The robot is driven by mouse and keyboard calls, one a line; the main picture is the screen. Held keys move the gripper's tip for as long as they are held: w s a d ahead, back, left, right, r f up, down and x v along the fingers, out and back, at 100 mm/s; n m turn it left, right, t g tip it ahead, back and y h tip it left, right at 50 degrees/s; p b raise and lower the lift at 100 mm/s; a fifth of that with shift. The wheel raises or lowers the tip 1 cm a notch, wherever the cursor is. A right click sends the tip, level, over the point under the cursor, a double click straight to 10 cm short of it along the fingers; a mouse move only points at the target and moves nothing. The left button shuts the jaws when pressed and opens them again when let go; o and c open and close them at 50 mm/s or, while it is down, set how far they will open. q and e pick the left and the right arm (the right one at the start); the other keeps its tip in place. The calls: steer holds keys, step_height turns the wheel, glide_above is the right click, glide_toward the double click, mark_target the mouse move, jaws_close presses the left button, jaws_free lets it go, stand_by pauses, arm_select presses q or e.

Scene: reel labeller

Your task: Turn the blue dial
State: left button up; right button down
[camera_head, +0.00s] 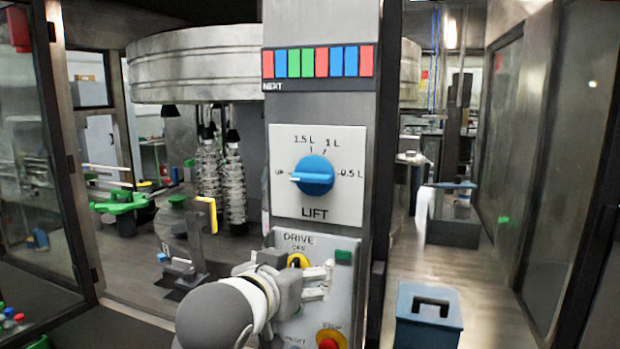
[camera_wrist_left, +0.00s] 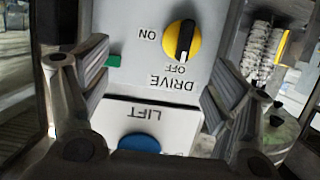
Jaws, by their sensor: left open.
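The blue dial (camera_head: 313,176) sits on a white LIFT plate (camera_head: 345,205) on the grey column, with marks UP, 1.5 L, 1 L and 0.5 L around it. Its pale pointer is turned left, toward UP. My left gripper (camera_head: 322,281) is below the LIFT plate, in front of the DRIVE panel, apart from the dial. In the left wrist view the picture is upside down; the open, empty fingers (camera_wrist_left: 160,85) frame the DRIVE panel, and part of the blue dial (camera_wrist_left: 140,144) shows at the bottom. My right gripper is not in view.
The DRIVE panel (camera_head: 347,268) below carries a yellow-and-black knob (camera_wrist_left: 182,41), a green button (camera_head: 343,257) and a red knob on yellow (camera_head: 328,342). A coloured NEXT strip (camera_head: 318,62) is above. A blue box (camera_head: 428,318) stands at lower right.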

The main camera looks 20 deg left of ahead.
mark_target(309, 177)
arm_select(q)
steer(key=s+r+t, duration=0.2)
steer(key=s+r, duration=0.1)
steer(key=r, duration=0.4)
steer(key=s+r+t, duration=0.2)
steer(key=s+r, duration=0.2)
steer(key=r, duration=0.3)
steer(key=shift+w+d+r+p, duration=0.1)
steer(key=shift+w+p, duration=1.75)
steer(key=shift+p, duration=0.4)
steer(key=shift+w+d+r+p, duration=0.1)
steer(key=shift+w+d+p, duration=0.05)
steer(key=shift+w+p, duration=1.9)
steer(key=shift+w+d+r+p, duration=0.1)
steer(key=shift+w+p, duration=1.6)
steer(key=shift+p, duration=0.7)
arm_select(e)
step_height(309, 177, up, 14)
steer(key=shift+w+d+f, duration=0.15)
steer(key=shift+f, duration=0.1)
arm_select(q)
steer(key=shift+s, duration=0.1)
steer(key=c, duration=1)
steer(key=shift+c, duration=0.2)
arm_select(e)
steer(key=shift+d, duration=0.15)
